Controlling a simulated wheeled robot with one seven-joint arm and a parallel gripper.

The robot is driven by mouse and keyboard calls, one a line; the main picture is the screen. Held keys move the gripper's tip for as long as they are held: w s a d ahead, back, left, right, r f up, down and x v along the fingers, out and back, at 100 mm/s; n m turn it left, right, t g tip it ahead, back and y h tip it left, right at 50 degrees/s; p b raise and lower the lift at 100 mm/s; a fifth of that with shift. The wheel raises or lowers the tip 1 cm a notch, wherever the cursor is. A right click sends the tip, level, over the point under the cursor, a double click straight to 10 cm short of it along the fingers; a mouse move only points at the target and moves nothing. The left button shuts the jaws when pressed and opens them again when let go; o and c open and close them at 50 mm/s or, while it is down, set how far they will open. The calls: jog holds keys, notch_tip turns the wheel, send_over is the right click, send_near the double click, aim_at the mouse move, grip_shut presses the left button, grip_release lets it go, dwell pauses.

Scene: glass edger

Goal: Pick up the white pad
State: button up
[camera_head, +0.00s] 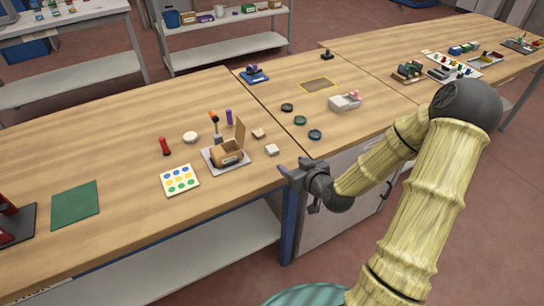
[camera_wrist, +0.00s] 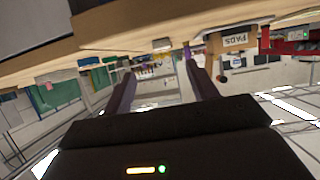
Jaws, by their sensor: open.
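A small white block, which looks like the white pad (camera_head: 272,150), lies on the wooden bench near its front edge, right of an open cardboard box (camera_head: 228,159). A pale block, probably the same pad, shows in the wrist view (camera_wrist: 162,45), at the edge of the tilted bench top. My gripper (camera_head: 291,168) is beside the bench's front edge, to the right of and nearer than the pad. In the wrist view my gripper (camera_wrist: 159,64) has its two dark fingers apart, with nothing held between them.
A beige block (camera_head: 258,134) lies behind the pad. The box stands on a grey tray (camera_head: 212,166) and bears a PADS label (camera_wrist: 235,41) in the wrist view. Dark rings (camera_head: 315,134) lie to the right. Bare wood surrounds the pad's right side.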

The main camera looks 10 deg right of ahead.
jog(key=p, duration=0.1)
send_near(273, 149)
jog(key=x, duration=0.2)
jog(key=f+x, duration=0.1)
jog(key=x, duration=0.1)
jog(key=shift+s+d, duration=0.1)
jog(key=shift+s, duration=0.05)
jog(key=shift+s+r, duration=0.15)
jog(key=shift+s, duration=0.05)
jog(key=shift+r+p+x, duration=0.2)
jog(key=shift+p+x, duration=0.1)
jog(key=shift+x, duration=1.05)
jog(key=shift+r+p+x, duration=0.25)
jog(key=shift+x, duration=1.1)
jog(key=shift+w, duration=0.1)
jog(key=shift+c, duration=0.2)
jog(key=c, duration=1)
